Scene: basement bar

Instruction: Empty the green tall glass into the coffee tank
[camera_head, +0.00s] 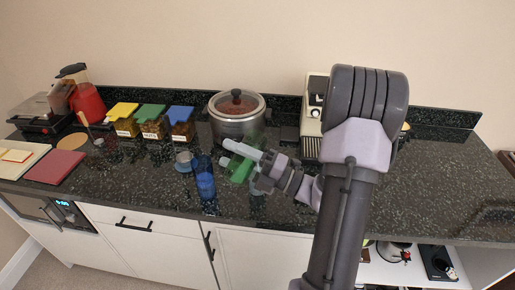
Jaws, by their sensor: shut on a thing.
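The green tall glass (239,169) is between the fingers of my gripper (243,158), above the dark counter in the middle. It looks tilted, and the fingers hide part of it. My gripper is shut on it. I cannot see what is inside the glass. A beige machine (312,118) stands behind and to the right of the gripper, partly hidden by my arm. It may be the one with the coffee tank, but I cannot make out a tank opening.
A lidded metal pot (236,127) stands just behind my gripper. A blue glass (204,178) and a small round dish (184,161) are to its left. Jars with yellow (122,111), green (151,113) and blue (181,115) lids stand farther left. The right counter (450,165) has free room.

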